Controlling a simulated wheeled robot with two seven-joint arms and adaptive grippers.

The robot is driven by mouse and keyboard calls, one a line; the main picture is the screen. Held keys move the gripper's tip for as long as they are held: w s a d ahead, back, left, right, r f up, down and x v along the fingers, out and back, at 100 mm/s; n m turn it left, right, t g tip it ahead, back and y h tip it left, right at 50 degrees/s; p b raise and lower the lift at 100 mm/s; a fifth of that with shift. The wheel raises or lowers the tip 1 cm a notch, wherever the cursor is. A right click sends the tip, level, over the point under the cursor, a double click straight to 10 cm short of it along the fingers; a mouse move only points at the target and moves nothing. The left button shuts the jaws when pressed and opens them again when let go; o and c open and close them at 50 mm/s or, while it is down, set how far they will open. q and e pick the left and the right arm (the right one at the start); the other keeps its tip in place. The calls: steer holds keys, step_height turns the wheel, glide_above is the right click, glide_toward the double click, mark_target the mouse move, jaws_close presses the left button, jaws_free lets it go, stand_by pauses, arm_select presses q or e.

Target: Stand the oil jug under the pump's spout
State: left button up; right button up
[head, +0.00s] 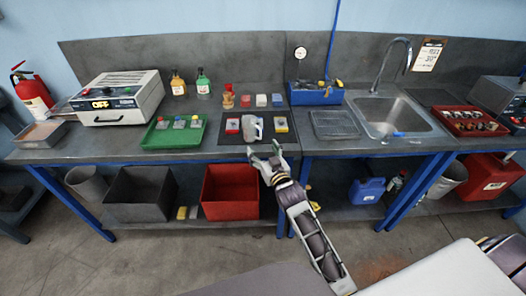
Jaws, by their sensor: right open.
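A pale grey jug (254,128), which looks like the oil jug, stands on a dark mat (229,138) at the front middle of the bench. My right gripper (264,150) is open just in front of the jug, at the bench's front edge, with its fingers pointing toward it. I see nothing between the fingers. No pump spout shows clearly. A small brass-coloured piece with a red top (228,96) stands behind the mat, but I cannot tell whether it is the pump. My left gripper is not in view.
A green tray (158,140) lies to the left, a blue box (318,95) stands behind right, and a sink (391,112) is further right. A red bin (231,193) stands on the shelf below.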

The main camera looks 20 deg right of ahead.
stand_by(0.6)
steer(key=s+f+g, duration=0.2)
steer(key=f, duration=1)
steer(key=s+f+g, duration=0.2)
steer(key=f+g, duration=0.1)
steer(key=f, duration=1)
steer(key=s+f+n+g, duration=0.1)
steer(key=s+f+g, duration=0.1)
steer(key=s+f, duration=0.55)
steer(key=s+f+g, duration=0.2)
steer(key=s+f, duration=0.2)
steer(key=f, duration=0.7)
steer(key=s+d+f+g, duration=0.2)
steer(key=s+f, duration=0.5)
steer(key=s, duration=0.5)
steer(key=s+d+f+g+h, duration=0.1)
steer(key=s+d+f+g, duration=0.2)
steer(key=s+f, duration=0.4)
steer(key=s+d+f+g, duration=0.2)
steer(key=s+d+f, duration=0.2)
steer(key=s, duration=1.5)
step_height(320, 180, down, 3)
steer(key=shift+f+n+g, duration=0.15)
steer(key=shift+n+g, duration=0.25)
steer(key=o, duration=0.5)
